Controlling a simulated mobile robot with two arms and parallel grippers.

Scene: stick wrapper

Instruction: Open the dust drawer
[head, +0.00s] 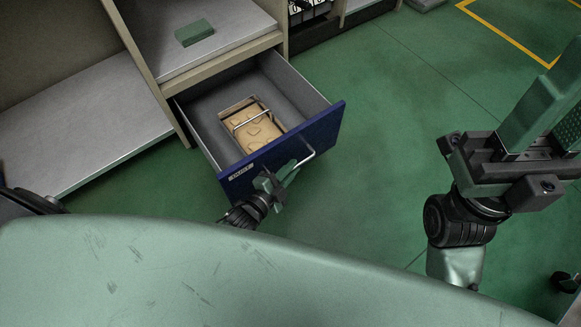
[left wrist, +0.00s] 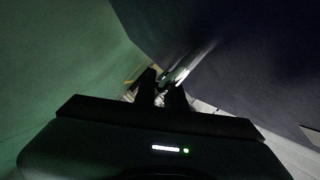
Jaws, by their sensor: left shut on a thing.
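The dust drawer is pulled out of the cabinet, and its inside shows from above. Its dark blue front (head: 322,130) has a small white label (head: 241,172), whose text is too small to read surely. A silver bar handle (head: 307,159) sticks out from the front. My left gripper (head: 272,184) is shut on the handle near its left end. In the left wrist view the handle (left wrist: 181,74) shows as a bright bar at my dark fingertips (left wrist: 160,88). My right gripper (head: 548,112) is raised at the right, apart from the drawer, with its fingers apart; its tips are partly cut off.
A tan tray-like item (head: 258,133) with a metal wire bar lies in the drawer. Grey shelves (head: 85,115) stand at the left. Green floor (head: 385,120) is clear right of the drawer.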

